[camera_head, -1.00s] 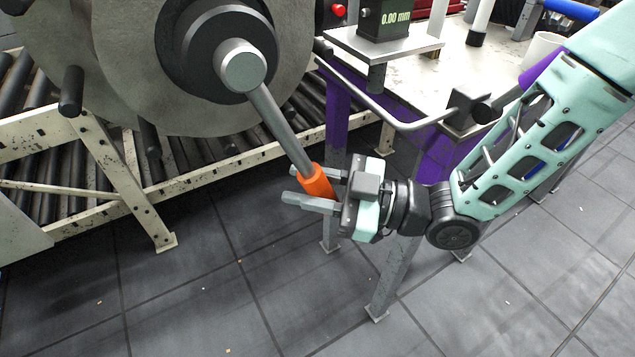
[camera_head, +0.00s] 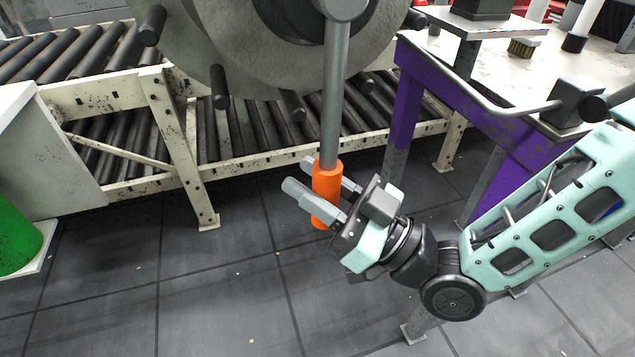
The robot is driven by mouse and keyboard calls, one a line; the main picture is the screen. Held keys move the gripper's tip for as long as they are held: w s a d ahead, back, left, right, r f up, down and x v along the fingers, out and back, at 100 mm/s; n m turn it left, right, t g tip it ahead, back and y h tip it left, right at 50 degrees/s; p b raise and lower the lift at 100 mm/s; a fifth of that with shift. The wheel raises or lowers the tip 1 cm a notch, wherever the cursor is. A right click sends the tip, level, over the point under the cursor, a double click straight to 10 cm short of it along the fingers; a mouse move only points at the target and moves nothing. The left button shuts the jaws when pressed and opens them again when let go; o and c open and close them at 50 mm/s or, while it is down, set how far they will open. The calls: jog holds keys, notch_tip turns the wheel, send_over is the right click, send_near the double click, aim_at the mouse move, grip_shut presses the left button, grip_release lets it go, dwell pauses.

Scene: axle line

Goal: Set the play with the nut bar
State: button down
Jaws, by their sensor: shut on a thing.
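The nut bar is a grey rod (camera_head: 334,95) with an orange grip (camera_head: 328,182) at its lower end. It hangs almost straight down from a grey round nut (camera_head: 342,6) at the centre of the large wheel hub, cut by the top edge. My gripper (camera_head: 317,190) is shut on the orange grip, its two fingers on either side of it. The top of the hub and the gauge display are out of view.
A roller conveyor (camera_head: 65,55) with a cream frame runs behind the wheel. A purple-legged workbench (camera_head: 410,95) with a bent metal rail (camera_head: 480,100) stands at right, close to my arm. A green cylinder (camera_head: 18,240) is at far left. The floor below is clear.

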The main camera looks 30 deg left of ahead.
jog(key=c, duration=1.1)
grip_release()
jog(key=shift+o, duration=0.2)
jog(key=v, duration=1.7)
jog(key=shift+d+b, duration=0.2)
jog(key=shift+b, duration=0.25)
jog(key=shift+f, duration=0.1)
